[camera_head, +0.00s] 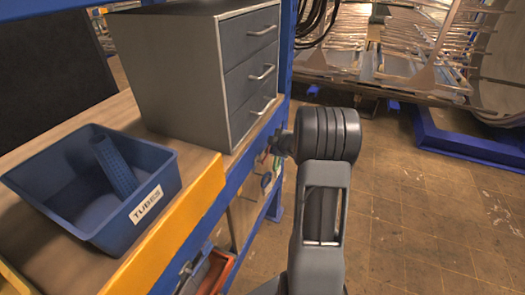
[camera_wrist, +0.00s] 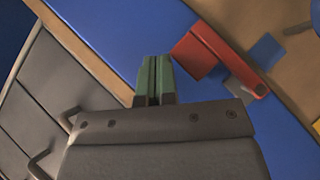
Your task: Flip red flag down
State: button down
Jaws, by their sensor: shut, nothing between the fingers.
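In the wrist view, the red flag (camera_wrist: 218,54) is a red bar with a flat plate, set against a blue beam (camera_wrist: 120,35) at the upper right. My gripper (camera_wrist: 155,62) is shut and empty, its green-padded fingers pressed together. In this view the fingertips lie just left of the red flag, with a small gap of blue between them. I cannot tell their distance in depth. In the head view my arm hides most of the gripper, and the flag cannot be made out clearly.
A grey drawer cabinet (camera_head: 190,75) stands on the wooden bench, beside a blue bin (camera_head: 75,200) labelled TUBES. Its handles also show at the wrist view's left. An orange bin (camera_head: 215,272) sits below the bench edge. Tiled floor (camera_head: 420,225) to the right is clear.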

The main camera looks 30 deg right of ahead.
jog(key=shift+r, duration=0.1)
jog(key=s+d+r+p, duration=0.4)
jog(key=s+r, duration=0.1)
jog(key=r, duration=0.6)
jog(key=shift+s+d, duration=0.2)
jog(key=shift+s, duration=0.2)
